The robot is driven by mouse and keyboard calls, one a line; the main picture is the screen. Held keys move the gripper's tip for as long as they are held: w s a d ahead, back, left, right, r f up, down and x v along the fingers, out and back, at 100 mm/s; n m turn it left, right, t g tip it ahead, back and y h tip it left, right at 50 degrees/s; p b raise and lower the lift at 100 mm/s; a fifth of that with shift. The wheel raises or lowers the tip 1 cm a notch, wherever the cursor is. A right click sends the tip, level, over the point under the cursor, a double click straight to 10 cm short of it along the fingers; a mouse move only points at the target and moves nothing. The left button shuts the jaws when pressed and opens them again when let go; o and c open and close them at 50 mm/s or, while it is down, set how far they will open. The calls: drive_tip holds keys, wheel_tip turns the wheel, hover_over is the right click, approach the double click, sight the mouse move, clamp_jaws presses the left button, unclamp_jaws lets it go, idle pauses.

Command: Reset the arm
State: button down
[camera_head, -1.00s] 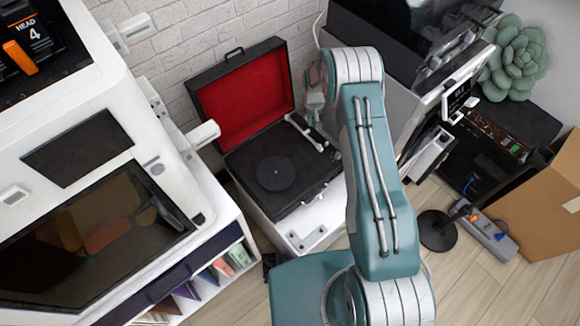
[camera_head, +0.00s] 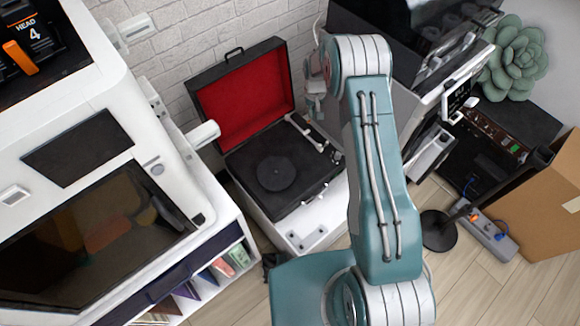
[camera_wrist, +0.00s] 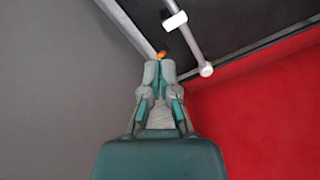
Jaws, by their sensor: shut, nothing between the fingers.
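My teal arm (camera_head: 378,180) rises through the middle of the head view and bends at a white-banded joint near the back wall. Part of my wrist shows behind it, but the fingertips are hard to make out there. In the wrist view my gripper (camera_wrist: 160,66) is shut and empty, its grey tips together. It points toward the edge of the open record player (camera_head: 270,178), with the red lid lining (camera_wrist: 260,110) to its right. A small orange bit (camera_wrist: 161,54) shows just past the tips; I cannot tell whether they touch it.
The record player stands open on a white cabinet (camera_head: 318,238). A large white machine (camera_head: 125,190) is at left, a grey-and-black machine (camera_head: 405,85) behind my arm at right. A cardboard box (camera_head: 535,200) and power strip (camera_head: 490,235) are on the right. Some wooden floor is bare.

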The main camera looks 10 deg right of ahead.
idle(0.4)
drive_tip(key=s+r+t, duration=0.1)
drive_tip(key=s+r, duration=0.3)
drive_tip(key=r, duration=0.6)
drive_tip(key=s+r+t, duration=0.1)
drive_tip(key=s+r, duration=0.2)
drive_tip(key=r, duration=0.7)
drive_tip(key=s+r+t, duration=0.1)
drive_tip(key=s+r, duration=0.3)
drive_tip(key=r, duration=0.5)
drive_tip(key=s+r+t, duration=0.1)
drive_tip(key=s+r, duration=0.3)
drive_tip(key=s, duration=0.9)
drive_tip(key=s+r+t, duration=0.1)
drive_tip(key=s+r, duration=0.4)
drive_tip(key=s, duration=0.8)
drive_tip(key=shift+s+d+m+t, duration=0.3)
drive_tip(key=shift+s+m, duration=0.05)
drive_tip(key=shift+m, duration=0.05)
drive_tip(key=shift+r, duration=0.1)
